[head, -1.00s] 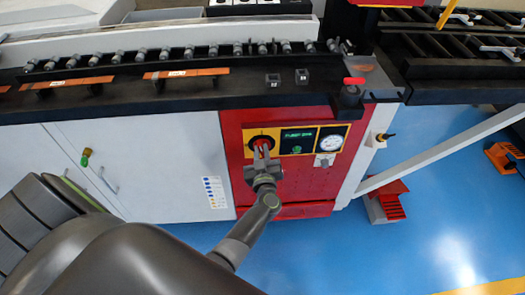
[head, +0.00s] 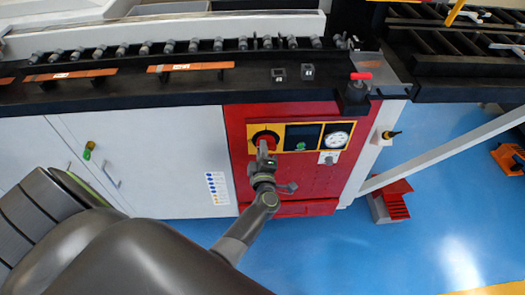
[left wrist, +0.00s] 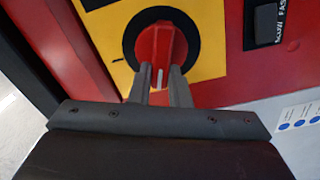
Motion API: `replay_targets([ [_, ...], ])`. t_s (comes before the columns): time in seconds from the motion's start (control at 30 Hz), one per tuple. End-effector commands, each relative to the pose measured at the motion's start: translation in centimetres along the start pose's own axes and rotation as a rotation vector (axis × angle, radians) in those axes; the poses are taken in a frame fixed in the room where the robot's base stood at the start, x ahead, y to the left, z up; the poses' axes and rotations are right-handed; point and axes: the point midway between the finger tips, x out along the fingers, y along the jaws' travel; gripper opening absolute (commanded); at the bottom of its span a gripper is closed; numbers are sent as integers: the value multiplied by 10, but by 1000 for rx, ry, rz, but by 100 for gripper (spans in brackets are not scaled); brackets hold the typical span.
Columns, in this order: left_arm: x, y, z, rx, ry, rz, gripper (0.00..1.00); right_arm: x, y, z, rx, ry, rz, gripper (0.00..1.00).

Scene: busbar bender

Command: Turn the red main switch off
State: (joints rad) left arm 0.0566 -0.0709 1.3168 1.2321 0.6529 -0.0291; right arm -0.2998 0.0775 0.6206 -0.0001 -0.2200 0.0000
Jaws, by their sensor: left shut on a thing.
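The red main switch (head: 265,138) is a round red knob in a black ring on a yellow plate, on the red front panel of the machine. It also shows in the left wrist view (left wrist: 163,42), with a white mark on its grip. My left gripper (head: 264,150) is shut on the knob; in the left wrist view its two fingers (left wrist: 161,84) stand on either side of the knob's grip. The gripper hides part of the knob and plate in the head view. My right gripper is in neither view.
A red-handled part (head: 360,77) stands on the bench above. Copper bars (head: 190,67) lie on the black bench. White cabinet doors (head: 150,160) are left; blue floor (head: 330,255) is open in front.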

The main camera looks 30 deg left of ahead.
Motion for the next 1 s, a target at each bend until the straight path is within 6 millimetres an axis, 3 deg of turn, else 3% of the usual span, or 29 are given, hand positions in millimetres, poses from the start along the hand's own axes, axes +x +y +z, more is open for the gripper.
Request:
replay_targets([
  [0.5, 0, -7, 1, -323, 0, -2, 0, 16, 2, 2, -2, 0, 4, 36],
  [1.0, 0, -7, 2, -379, 0, -2, 0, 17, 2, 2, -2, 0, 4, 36],
])
